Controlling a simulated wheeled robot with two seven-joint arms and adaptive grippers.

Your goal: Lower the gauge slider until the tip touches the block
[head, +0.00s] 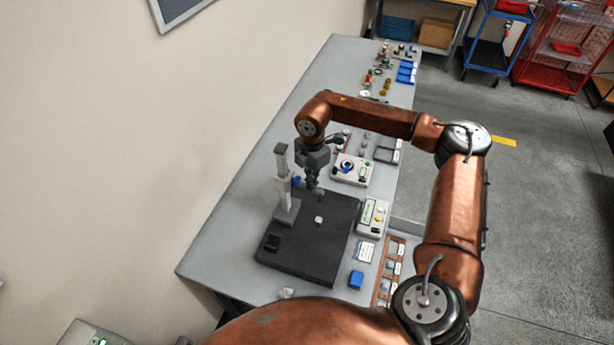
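The height gauge has an upright grey column (284,178) on a dark granite plate (320,250). Its slider (294,184) sits partway up the column, with a small blue part on its right side. A small pale block (319,220) lies on the plate, right of the gauge base. The gauge tip is too small to make out. My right gripper (316,192) points down just right of the slider, above and behind the block. Whether it touches the slider, and how far its fingers are apart, I cannot tell. My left gripper is not in view.
A dark small block (272,242) lies at the plate's left. A control box (352,169) and a display box (373,216) stand behind and right of the plate. A blue box (356,279) lies on the table near its front right. Bare tabletop (225,235) runs along the left.

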